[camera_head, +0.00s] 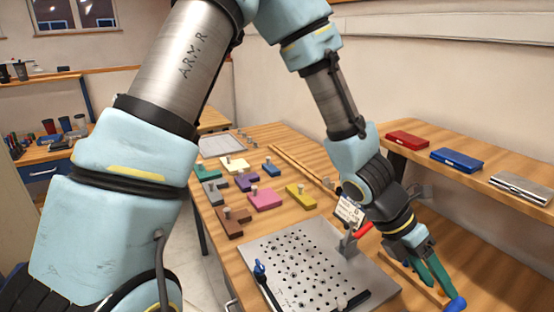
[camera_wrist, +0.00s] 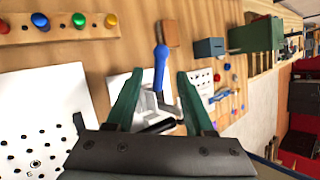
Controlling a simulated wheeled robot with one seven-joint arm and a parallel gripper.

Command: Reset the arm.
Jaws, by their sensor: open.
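My gripper (camera_head: 438,284) has green fingers and hangs low at the right of the workbench in the head view, right of the perforated metal plate (camera_head: 312,246). In the wrist view my gripper (camera_wrist: 160,75) has its fingers spread apart. A brush with a blue handle (camera_wrist: 161,66) and a brown head (camera_wrist: 171,34) shows between and beyond the fingertips. I cannot tell how far it is from them. A blue rounded end (camera_head: 455,304) shows just beside the fingers in the head view. My arm reaches across the bench, bent at the elbow.
Coloured pegged blocks, such as a yellow one (camera_head: 301,195), lie behind the plate. A red-handled clamp (camera_head: 362,230) stands at the plate's edge. Red (camera_head: 407,138), blue (camera_head: 455,159) and silver (camera_head: 521,187) cases sit on a raised shelf. A peg rack (camera_wrist: 60,30) shows in the wrist view.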

